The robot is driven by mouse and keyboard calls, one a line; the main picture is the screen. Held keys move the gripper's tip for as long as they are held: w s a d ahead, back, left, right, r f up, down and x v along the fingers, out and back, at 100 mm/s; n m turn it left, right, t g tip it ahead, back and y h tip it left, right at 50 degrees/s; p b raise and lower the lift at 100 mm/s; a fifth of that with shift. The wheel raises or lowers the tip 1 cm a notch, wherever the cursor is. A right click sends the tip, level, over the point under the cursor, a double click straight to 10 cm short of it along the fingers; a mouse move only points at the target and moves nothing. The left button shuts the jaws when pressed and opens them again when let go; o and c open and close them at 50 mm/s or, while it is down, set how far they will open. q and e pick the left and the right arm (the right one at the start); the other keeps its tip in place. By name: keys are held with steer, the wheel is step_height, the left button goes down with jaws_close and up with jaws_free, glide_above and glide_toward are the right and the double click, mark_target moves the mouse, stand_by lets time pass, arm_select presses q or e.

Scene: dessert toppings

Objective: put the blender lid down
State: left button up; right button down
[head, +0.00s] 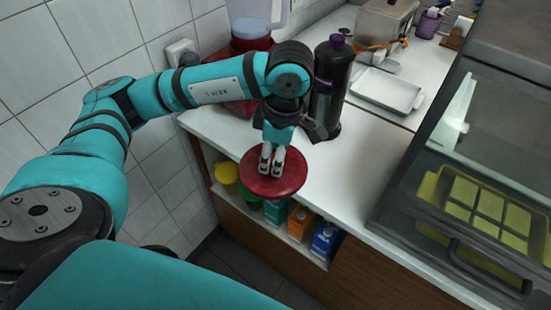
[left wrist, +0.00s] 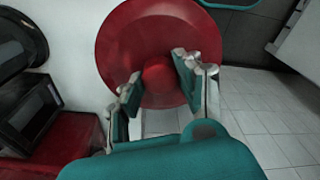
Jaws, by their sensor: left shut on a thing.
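The blender lid is a red round disc (head: 293,180) with a knob. My left gripper (head: 271,168) points down and is shut on it. In the left wrist view the red lid (left wrist: 135,45) fills the top middle, and its knob sits between the two fingers of my left gripper (left wrist: 158,78). In the head view the lid overlaps the counter's front edge; its exact height is hard to tell. The blender (head: 249,45), with a red base and a clear jar, stands at the back against the wall, partly hidden by my arm. My right gripper is not in view.
A dark bottle (head: 329,90) stands on the white counter (head: 345,165) close behind the lid. A white tray (head: 387,91) lies farther back. A glass-fronted case (head: 470,180) stands at right. Cartons (head: 325,240) and cups sit on the shelf below. Counter right of the lid is clear.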

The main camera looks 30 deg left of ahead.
arm_select(q)
steer(key=shift+s+d+f, duration=0.3)
steer(key=shift+s+f, duration=0.1)
steer(key=shift+f, duration=0.1)
steer(key=shift+w+f+n, duration=0.1)
steer(key=shift+w+n, duration=0.05)
steer(key=shift+n, duration=0.15)
steer(key=w+a+p, duration=0.1)
steer(key=w+a, duration=0.1)
steer(key=w, duration=0.1)
steer(key=w+a+f+p, duration=0.1)
steer(key=w+a, duration=0.2)
steer(key=w, duration=0.1)
steer(key=w+a+p, duration=0.1)
steer(key=w+a, duration=0.2)
steer(key=shift+w+a+f, duration=0.15)
steer(key=shift+w+a, duration=0.1)
steer(key=shift+w, duration=0.15)
steer(key=shift+w+a+f, duration=0.15)
steer(key=shift+w+a, duration=0.2)
steer(key=shift+w, duration=0.2)
steer(key=shift+w+a+f+p, duration=0.2)
steer(key=shift+a+f+p, duration=0.05)
steer(key=shift+p, duration=0.25)
step_height(320, 180, down, 2)
steer(key=shift+f+p, duration=0.2)
steer(key=shift+p, duration=0.25)
steer(key=shift+f, duration=0.3)
steer(key=shift+f, duration=0.1)
